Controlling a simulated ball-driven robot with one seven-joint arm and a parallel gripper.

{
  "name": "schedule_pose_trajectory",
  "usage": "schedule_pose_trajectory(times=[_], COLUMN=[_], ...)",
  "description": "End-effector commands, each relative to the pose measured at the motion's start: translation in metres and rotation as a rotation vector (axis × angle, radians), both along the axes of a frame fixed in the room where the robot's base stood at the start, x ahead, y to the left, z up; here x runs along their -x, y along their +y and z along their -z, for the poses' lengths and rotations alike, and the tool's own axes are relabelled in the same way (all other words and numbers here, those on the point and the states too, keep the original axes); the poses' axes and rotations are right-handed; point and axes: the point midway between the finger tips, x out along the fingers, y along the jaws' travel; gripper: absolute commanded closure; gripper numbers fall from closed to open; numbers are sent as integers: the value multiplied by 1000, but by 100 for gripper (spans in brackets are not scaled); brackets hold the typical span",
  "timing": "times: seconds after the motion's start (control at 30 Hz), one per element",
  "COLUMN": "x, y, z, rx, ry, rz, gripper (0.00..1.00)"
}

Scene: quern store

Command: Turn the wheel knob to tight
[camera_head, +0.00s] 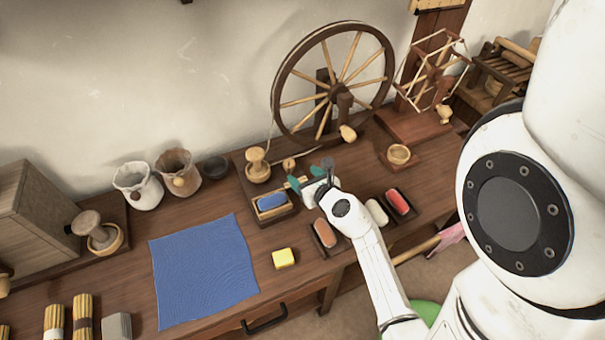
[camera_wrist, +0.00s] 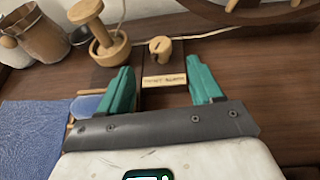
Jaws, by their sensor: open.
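The wheel knob (camera_wrist: 160,49) is a small pale wooden knob with a slot or notch, standing on the wheel's dark base board. It also shows in the head view (camera_head: 289,165). A pale label plate (camera_wrist: 164,83) lies on the near side of it; its lettering is too small to read surely. My gripper (camera_wrist: 159,66) is open and empty, with teal fingers spread left and right. The knob is beyond the fingertips, roughly in line with the gap, and not touched. The spinning wheel (camera_head: 278,103) stands behind, to the right.
A wooden spool-shaped piece in a bowl (camera_wrist: 109,52) stands close left of the knob. A tray with a blue block (camera_head: 272,203), a blue cloth (camera_head: 203,270) and a yellow block (camera_head: 284,258) lie nearer. Small trays (camera_head: 325,235) sit beside my arm. A pale cord crosses behind the knob.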

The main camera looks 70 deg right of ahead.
Motion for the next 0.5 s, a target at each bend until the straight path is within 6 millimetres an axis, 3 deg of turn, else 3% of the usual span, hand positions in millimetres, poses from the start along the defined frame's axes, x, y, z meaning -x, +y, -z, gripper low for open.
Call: schedule_pose_trajectory(times=[0.27, 0.37, 0.5], x=[0, 1, 15], y=[-2, -10, -31], z=[-5, -23, -66], rx=[0, -10, -58], ry=[-27, -131, -404], rz=[12, 60, 192], gripper=[35, 35, 35])
